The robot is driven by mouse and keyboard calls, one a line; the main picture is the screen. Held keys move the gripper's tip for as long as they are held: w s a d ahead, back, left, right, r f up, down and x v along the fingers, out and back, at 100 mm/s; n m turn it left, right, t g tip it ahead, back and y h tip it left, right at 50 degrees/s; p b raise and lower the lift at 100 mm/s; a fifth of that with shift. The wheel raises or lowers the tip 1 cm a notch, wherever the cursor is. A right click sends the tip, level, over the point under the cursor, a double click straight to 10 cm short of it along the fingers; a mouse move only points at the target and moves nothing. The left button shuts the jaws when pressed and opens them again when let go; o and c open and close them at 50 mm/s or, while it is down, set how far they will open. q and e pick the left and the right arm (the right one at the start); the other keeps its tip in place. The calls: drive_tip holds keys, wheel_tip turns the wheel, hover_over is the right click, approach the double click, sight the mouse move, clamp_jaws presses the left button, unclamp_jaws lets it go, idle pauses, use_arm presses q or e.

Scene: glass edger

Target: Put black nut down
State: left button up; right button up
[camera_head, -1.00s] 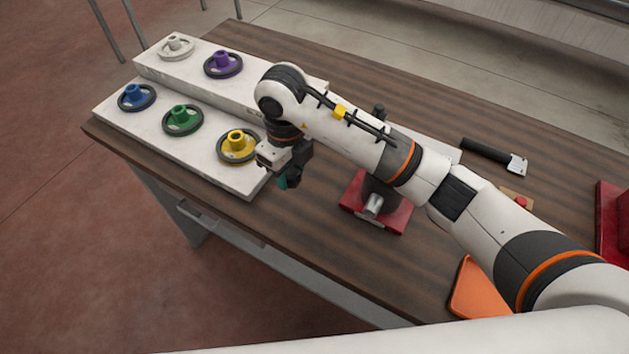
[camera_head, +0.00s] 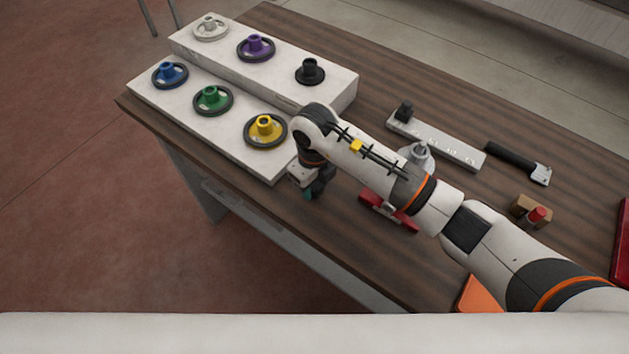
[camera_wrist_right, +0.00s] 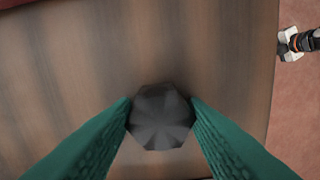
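My right gripper (camera_head: 311,195) hangs low over the table's front edge area, just right of the front white block (camera_head: 215,132). In the right wrist view its two green fingers (camera_wrist_right: 161,112) touch both sides of a dark, faceted nut (camera_wrist_right: 161,117), which looks like the black nut. Bare wood shows beyond the nut; whether it touches the table is unclear. Another black flanged piece (camera_head: 310,73) stands upright on the back white block (camera_head: 335,92). A small white, black and orange part (camera_wrist_right: 299,42), perhaps my left gripper, shows at the right wrist view's edge.
Blue (camera_head: 168,72), green (camera_head: 212,98) and yellow (camera_head: 265,128) pieces sit on the front block; white (camera_head: 211,27) and purple (camera_head: 256,46) ones on the back block.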

drive_tip(key=o, duration=0.5)
drive_tip(key=shift+c, duration=0.2)
drive_tip(key=shift+r, duration=0.25)
wheel_tip(320, 180, up, 12)
drive_tip(key=b, duration=0.2)
drive_tip(key=shift+b, duration=0.4)
drive_tip(key=shift+f, duration=0.1)
